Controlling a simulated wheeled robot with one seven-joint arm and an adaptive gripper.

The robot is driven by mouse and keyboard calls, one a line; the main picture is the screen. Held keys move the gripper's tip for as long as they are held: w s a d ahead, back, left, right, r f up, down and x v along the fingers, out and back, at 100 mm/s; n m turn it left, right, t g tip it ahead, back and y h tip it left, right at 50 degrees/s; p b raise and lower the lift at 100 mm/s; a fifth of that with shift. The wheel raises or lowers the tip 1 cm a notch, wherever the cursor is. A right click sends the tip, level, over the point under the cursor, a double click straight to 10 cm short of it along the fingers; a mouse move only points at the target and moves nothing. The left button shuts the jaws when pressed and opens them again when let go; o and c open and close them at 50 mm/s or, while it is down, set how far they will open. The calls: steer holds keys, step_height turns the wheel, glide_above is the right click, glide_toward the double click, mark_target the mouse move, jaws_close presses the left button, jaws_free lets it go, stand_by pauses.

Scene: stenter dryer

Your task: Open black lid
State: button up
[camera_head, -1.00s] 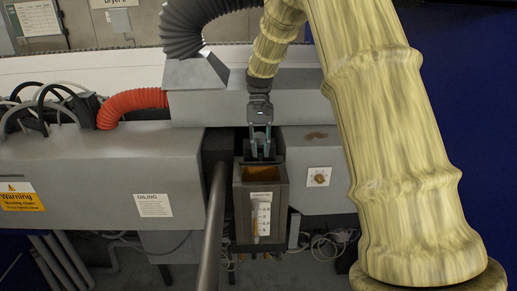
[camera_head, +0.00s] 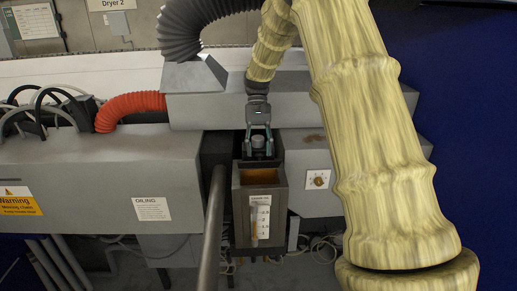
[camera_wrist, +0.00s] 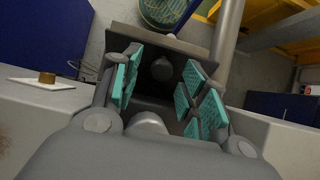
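A dark box (camera_head: 259,213) with a gauge on its front stands at the middle of the machine in the head view. Its top opening (camera_head: 260,176) is uncovered at the front and shows orange-brown inside. The black lid (camera_head: 241,150) appears raised at the back of this opening, partly hidden by my gripper. A round knob (camera_wrist: 162,69) stands out from the dark plate in the wrist view. My gripper (camera_head: 259,146) is at the lid from above and behind. Its teal-padded fingers (camera_wrist: 157,90) are spread on either side of the knob, with gaps visible.
A metal pole (camera_head: 213,225) rises just left of the box. A machine housing (camera_head: 100,185) with warning signs is at left, and another housing with a small dial (camera_head: 318,180) is at right. An orange hose (camera_head: 128,108) and black cables lie at upper left.

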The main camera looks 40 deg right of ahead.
steer(key=shift+r, duration=0.1)
steer(key=shift+r, duration=0.15)
steer(key=v, duration=1.1)
steer(key=shift+w+d+r, duration=0.2)
steer(key=shift+d, duration=0.05)
